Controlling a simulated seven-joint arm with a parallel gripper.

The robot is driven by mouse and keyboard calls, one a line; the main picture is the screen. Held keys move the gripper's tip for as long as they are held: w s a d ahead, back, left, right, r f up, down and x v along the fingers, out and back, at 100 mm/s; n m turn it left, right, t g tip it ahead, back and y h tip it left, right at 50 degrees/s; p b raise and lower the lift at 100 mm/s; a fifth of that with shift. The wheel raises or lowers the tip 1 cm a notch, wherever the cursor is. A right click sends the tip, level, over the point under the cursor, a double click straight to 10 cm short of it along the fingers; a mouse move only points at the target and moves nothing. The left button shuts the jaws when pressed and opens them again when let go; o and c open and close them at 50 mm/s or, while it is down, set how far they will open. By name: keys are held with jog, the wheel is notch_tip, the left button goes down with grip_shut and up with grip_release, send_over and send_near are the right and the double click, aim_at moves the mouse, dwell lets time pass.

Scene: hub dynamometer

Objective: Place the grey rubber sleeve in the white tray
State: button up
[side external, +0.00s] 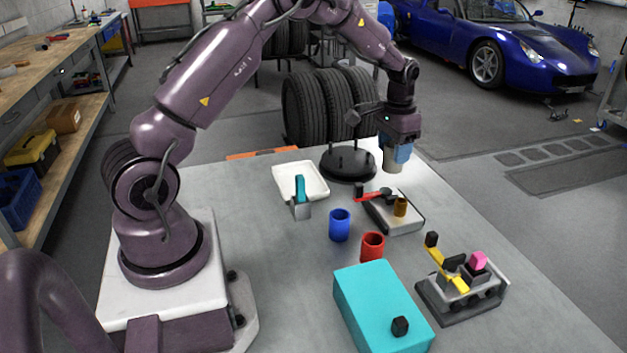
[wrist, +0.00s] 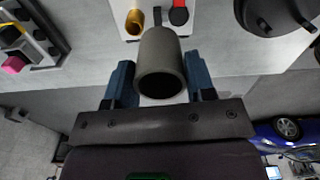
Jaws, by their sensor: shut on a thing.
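The grey rubber sleeve (side external: 392,164) is a short, hollow cylinder. My gripper (side external: 396,150) is shut on it and holds it in the air near the table's far right edge. In the wrist view the sleeve (wrist: 161,48) sits between the two blue fingers of my gripper (wrist: 160,82), its dark open end facing the camera. The white tray (side external: 290,173) lies on the table to the left of the sleeve, well apart from it. Its front edge is partly hidden by a teal upright piece. No sleeve shows in the tray.
A black round base (side external: 349,165) with pegs stands between tray and sleeve. A plate fixture (side external: 408,220) with a red lever and brass cylinder is below my gripper. A teal piece on a grey block (side external: 300,207), blue cup (side external: 339,225), red cup (side external: 372,247) and teal box (side external: 375,295) stand nearer.

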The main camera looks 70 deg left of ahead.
jog(key=s+a+r+n, duration=0.1)
jog(key=s+a+r, duration=0.1)
jog(key=s+a, duration=0.4)
jog(key=s+a+r+n, duration=0.1)
jog(key=s+a, duration=0.3)
jog(key=s, duration=0.4)
jog(key=s+d+f+m, duration=0.2)
jog(key=s, duration=1)
jog(key=shift+m, duration=0.5)
jog(key=w+a+f, duration=0.4)
jog(key=a, duration=0.1)
jog(key=w+a+f, duration=0.5)
jog(key=shift+w+f, duration=0.1)
jog(key=shift+f, duration=0.05)
jog(key=shift+w+a+f, duration=0.1)
jog(key=shift+f, duration=0.1)
jog(key=shift+w+a+f, duration=0.15)
jog(key=shift+f, duration=1.6)
jog(key=shift+f, duration=0.15)
